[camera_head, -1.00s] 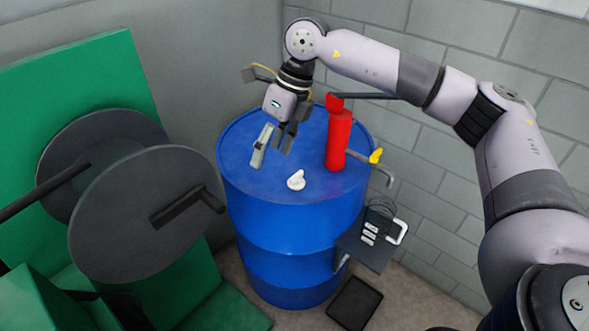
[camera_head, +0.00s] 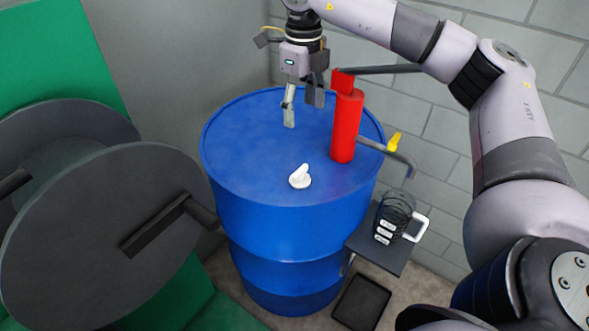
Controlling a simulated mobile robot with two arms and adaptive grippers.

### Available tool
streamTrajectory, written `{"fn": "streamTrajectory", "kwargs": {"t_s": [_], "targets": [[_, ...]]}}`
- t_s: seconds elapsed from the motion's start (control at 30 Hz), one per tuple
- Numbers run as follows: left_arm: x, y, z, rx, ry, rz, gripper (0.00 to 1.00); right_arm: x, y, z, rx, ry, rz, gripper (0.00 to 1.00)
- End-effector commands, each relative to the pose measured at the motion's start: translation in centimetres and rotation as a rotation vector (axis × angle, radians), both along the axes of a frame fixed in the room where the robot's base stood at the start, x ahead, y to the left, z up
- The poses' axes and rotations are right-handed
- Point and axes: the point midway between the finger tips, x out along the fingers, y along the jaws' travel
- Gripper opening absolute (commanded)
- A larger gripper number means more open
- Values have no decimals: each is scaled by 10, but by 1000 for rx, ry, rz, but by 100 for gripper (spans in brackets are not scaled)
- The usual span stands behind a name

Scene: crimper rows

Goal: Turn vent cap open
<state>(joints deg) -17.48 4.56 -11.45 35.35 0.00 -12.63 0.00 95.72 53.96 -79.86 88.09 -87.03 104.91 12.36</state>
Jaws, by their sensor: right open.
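A small white vent cap (camera_head: 300,177) with a raised grip sits on the top of the blue drum (camera_head: 245,150), toward the front of the lid. My right gripper (camera_head: 303,108) hangs above the rear part of the lid, behind the cap and apart from it. Its fingers are spread and point down, with nothing between them. My left gripper is not in view.
A red pump (camera_head: 346,125) with a dark handle and a yellow-levered spout (camera_head: 393,142) stands on the lid, right of the cap. A jug (camera_head: 396,218) stands on a small shelf (camera_head: 365,244) at right. A large grey reel (camera_head: 95,240) is at left. The lid's left side is clear.

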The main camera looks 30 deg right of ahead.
Motion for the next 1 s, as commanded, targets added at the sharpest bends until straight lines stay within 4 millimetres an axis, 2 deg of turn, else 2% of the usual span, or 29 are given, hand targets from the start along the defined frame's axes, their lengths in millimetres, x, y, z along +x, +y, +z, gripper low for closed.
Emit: {"fn": "streamTrajectory", "kwargs": {"t_s": [0.03,0.17,0.27,0.8,1.0], "targets": [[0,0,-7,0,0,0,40,0,0,-7,0,0,0,67],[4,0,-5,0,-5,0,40,0,0,-12,0,1,-1,67],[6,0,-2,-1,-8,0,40,0,0,-24,-1,3,0,67],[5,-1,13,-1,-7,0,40,-1,0,-138,-1,4,0,67],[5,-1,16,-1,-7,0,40,0,1,-167,1,1,1,67]]}}
